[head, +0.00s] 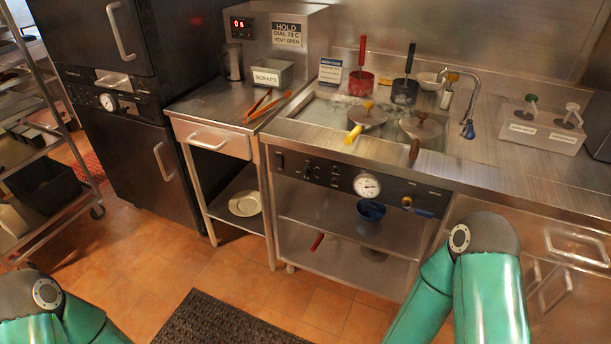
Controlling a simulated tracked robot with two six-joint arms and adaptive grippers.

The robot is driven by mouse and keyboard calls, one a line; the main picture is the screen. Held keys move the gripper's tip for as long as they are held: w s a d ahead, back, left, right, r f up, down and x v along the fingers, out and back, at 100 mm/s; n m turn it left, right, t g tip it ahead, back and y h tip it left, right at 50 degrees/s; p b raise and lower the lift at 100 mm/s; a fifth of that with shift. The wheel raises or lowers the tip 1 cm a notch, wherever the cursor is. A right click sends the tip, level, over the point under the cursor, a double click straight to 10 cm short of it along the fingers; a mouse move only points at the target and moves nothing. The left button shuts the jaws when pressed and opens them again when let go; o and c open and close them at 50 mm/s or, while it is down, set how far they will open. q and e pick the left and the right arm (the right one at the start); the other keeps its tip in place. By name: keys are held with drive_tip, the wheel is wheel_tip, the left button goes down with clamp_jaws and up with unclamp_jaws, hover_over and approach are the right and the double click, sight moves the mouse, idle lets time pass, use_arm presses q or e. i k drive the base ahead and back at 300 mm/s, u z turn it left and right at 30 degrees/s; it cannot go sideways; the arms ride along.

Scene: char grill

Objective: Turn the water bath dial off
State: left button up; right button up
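The water bath (315,108) is a steel basin let into the counter, with pots standing in it. Its black control panel (330,176) runs along the front below the counter edge. Small dark knobs (309,171) sit on the panel's left half, left of a round white gauge (367,186); their markings are too small to read, so I cannot tell the dial's setting. Both my green arms enter from the bottom, the right one in front of the counter at the right. Neither gripper shows.
A brass valve with a blue lever (419,210) juts out right of the gauge. The floor before the panel holds a black mat (225,322).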

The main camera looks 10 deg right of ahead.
sight(307, 170)
drive_tip(key=u, duration=0.1)
drive_tip(key=i, duration=0.85)
drive_tip(key=z, duration=0.05)
